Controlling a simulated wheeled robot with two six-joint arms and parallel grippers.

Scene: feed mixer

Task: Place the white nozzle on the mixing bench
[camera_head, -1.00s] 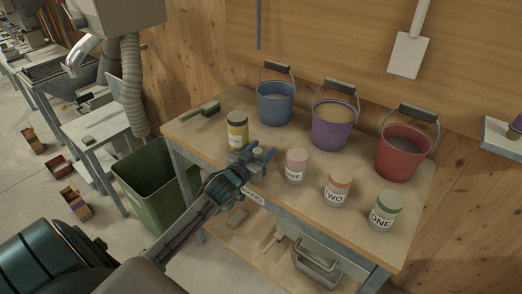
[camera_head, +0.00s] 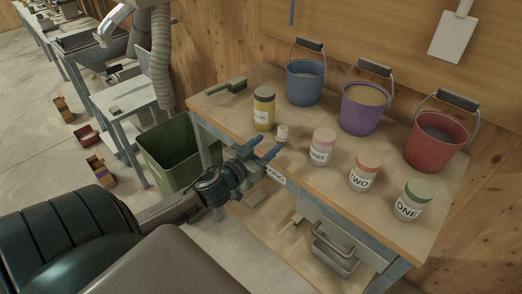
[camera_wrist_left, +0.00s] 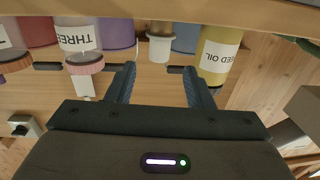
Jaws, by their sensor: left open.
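The small white nozzle (camera_head: 282,133) stands upright on the mixing bench (camera_head: 318,207), between the yellow feed oil jar and the pink-lidded jar. It also shows upside down in the left wrist view (camera_wrist_left: 160,47), beyond the gap between the fingers. My left gripper (camera_head: 266,150) is open and empty at the bench's front edge, a little in front of the nozzle and apart from it. Its two dark fingers (camera_wrist_left: 159,75) show in the left wrist view with nothing between them. My right gripper is not in view.
The feed oil jar (camera_head: 264,108) and the jars labelled THREE (camera_head: 322,148), TWO (camera_head: 364,174) and ONE (camera_head: 411,201) stand near the nozzle. Blue (camera_head: 305,84), purple (camera_head: 364,110) and red (camera_head: 434,142) buckets line the back. A green bin (camera_head: 170,155) stands left of the bench.

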